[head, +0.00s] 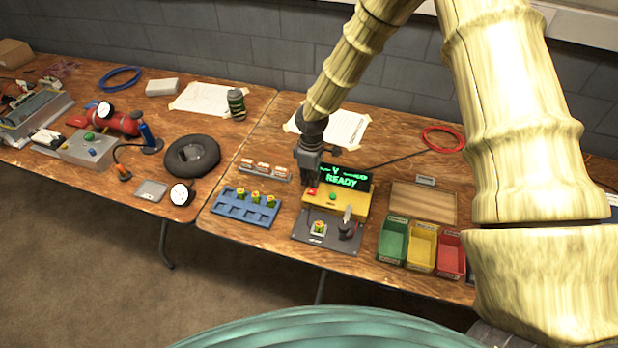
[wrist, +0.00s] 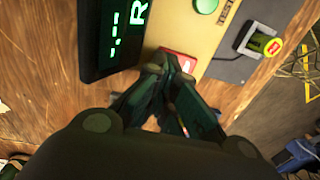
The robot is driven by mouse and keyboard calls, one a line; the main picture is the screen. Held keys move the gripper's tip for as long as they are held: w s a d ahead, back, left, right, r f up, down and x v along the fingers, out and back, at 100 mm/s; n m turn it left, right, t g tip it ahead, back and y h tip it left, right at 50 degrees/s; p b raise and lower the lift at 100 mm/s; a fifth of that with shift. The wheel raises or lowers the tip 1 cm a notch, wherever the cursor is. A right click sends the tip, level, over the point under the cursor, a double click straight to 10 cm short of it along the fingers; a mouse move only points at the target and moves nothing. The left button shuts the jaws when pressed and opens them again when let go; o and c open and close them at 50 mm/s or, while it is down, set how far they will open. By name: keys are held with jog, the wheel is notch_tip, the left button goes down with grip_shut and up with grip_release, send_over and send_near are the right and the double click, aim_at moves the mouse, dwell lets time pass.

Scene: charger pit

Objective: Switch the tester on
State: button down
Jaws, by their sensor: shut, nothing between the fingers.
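The tester (head: 335,202) is a yellow box on the right-hand table with a black display (head: 345,179) lit in green, reading "READY". A green button (head: 333,197) is on its top. A red switch (head: 312,191) is at its left end; it also shows in the wrist view (wrist: 180,60), partly hidden by the fingers. My gripper (head: 309,181) is shut and empty, pointing down at the tester's left end by the red switch. In the wrist view my gripper (wrist: 168,75) has its tips beside or over the switch; I cannot tell whether they touch it.
A blue tray (head: 232,210) with several cells is left. Green (head: 392,241), yellow (head: 423,248) and red (head: 450,256) bins stand right.

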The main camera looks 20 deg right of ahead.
jog(key=shift+s+d+f, duration=0.1)
jog(key=shift+s+f, duration=0.25)
jog(key=shift+s, duration=0.3)
jog(key=shift+s+a, duration=0.3)
jog(key=shift+a, duration=0.1)
jog(key=r+p, duration=0.1)
jog(key=w+r+p, duration=0.1)
jog(key=r, duration=0.1)
jog(key=r+p, duration=0.2)
jog(key=shift+w+d, duration=0.3)
jog(key=shift+w+r+b, duration=0.15)
jog(key=shift+r+b, duration=0.05)
jog(key=shift+b, duration=0.3)
notch_tip(320, 180, up, 9)
jog(key=w+b, duration=0.1)
jog(key=b, duration=0.1)
jog(key=shift+d+r, duration=0.15)
jog(key=shift+d, duration=0.25)
